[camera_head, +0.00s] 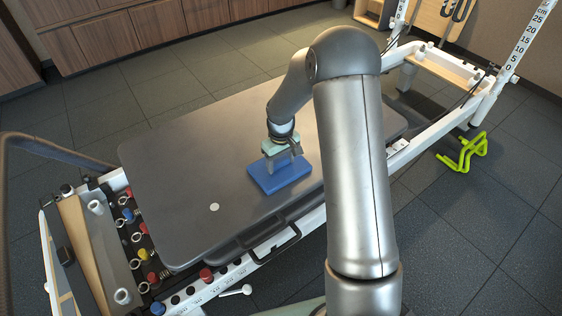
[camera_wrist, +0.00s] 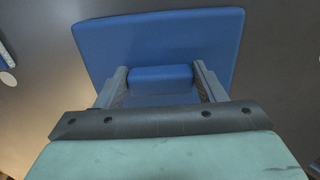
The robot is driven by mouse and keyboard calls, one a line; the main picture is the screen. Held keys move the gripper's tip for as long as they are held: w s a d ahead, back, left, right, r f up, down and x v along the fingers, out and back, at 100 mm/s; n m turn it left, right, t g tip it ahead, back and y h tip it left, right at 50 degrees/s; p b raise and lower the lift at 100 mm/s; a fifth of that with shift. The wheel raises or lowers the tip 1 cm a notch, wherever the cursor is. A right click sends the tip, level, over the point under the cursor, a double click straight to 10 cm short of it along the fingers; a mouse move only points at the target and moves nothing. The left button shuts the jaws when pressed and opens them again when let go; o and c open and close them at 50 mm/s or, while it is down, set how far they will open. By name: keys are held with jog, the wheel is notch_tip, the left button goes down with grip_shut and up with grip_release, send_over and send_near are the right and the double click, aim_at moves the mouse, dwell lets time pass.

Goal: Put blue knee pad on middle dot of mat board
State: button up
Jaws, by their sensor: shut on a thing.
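The blue knee pad (camera_head: 280,179) is a flat rectangular block at the middle of the dark grey mat board (camera_head: 180,165). My gripper (camera_head: 281,160) is above it, pointing down. In the wrist view, my gripper (camera_wrist: 160,78) is shut on a raised blue block on top of the knee pad (camera_wrist: 210,35), with one finger on each side. I cannot tell whether the pad rests on the board or hovers just over it. One white dot (camera_head: 214,207) shows on the board, left of the pad and apart from it. Any other dots are hidden by the pad or my arm.
The board lies on a white-framed reformer. Red, blue and yellow fittings (camera_head: 143,255) line its left end, and a black handle (camera_head: 275,245) is at its front edge. A yellow-green stand (camera_head: 462,151) is on the floor at right. The board's left part is clear.

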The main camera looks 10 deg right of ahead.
aim_at(281, 163)
jog(key=o, duration=0.6)
jog(key=shift+f, duration=0.2)
jog(key=o, duration=0.4)
jog(key=shift+o, duration=0.2)
jog(key=shift+r, duration=0.1)
notch_tip(281, 163, up, 12)
jog(key=p, duration=0.2)
jog(key=s+r+m, duration=0.2)
jog(key=s+r, duration=0.2)
jog(key=s, duration=1.1)
jog(key=s+r+m, duration=0.2)
jog(key=s+r, duration=0.2)
jog(key=s, duration=1.1)
jog(key=shift+a, duration=0.3)
jog(key=shift+s+r, duration=0.1)
